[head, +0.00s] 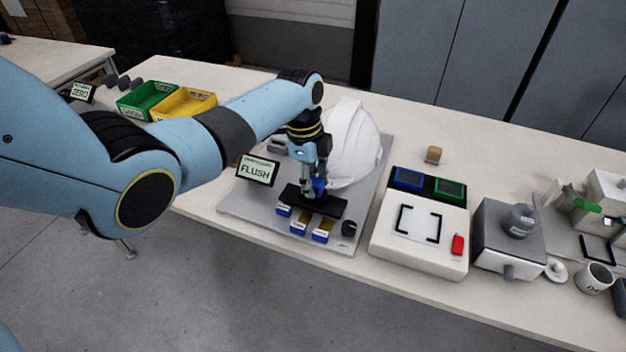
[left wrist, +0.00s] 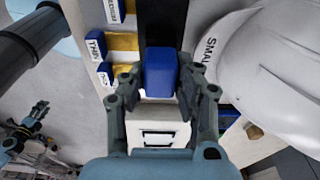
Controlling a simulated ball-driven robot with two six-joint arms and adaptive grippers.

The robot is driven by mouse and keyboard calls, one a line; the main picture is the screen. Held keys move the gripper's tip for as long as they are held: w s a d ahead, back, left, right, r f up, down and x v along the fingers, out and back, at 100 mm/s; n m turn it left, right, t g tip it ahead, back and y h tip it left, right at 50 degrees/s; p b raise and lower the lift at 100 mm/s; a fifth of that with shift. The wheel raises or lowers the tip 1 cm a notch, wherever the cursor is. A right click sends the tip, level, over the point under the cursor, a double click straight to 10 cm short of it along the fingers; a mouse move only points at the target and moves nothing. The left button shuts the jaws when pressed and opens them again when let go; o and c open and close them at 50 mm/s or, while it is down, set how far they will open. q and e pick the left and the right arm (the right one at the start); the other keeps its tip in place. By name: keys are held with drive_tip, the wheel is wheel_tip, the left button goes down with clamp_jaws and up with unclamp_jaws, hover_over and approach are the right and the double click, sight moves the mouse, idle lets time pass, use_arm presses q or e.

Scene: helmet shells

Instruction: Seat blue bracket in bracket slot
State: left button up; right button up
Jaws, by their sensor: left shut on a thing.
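My left gripper (head: 315,190) points down beside the white helmet shell (head: 352,145). It is shut on the blue bracket (head: 319,187), a small blue block, above a black bar (head: 330,208) on the grey board. In the left wrist view the blue bracket (left wrist: 160,68) sits between the two fingertips (left wrist: 160,88), with the black bar (left wrist: 148,18) behind it. I cannot tell whether the bracket touches the bar. The bracket slot cannot be made out. What appears to be my right gripper (left wrist: 28,128) is small at the lower left of that view, its jaws unclear.
A FLUSH display (head: 258,170) stands at left. A white fixture (head: 420,246) with black corner marks is at right. Green (head: 146,100) and yellow (head: 184,103) bins stand behind my arm.

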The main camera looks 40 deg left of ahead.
idle(0.4)
use_arm(q)
drive_tip(key=o, duration=1.1)
drive_tip(key=shift+c, duration=0.2)
drive_tip(key=shift+r, duration=0.1)
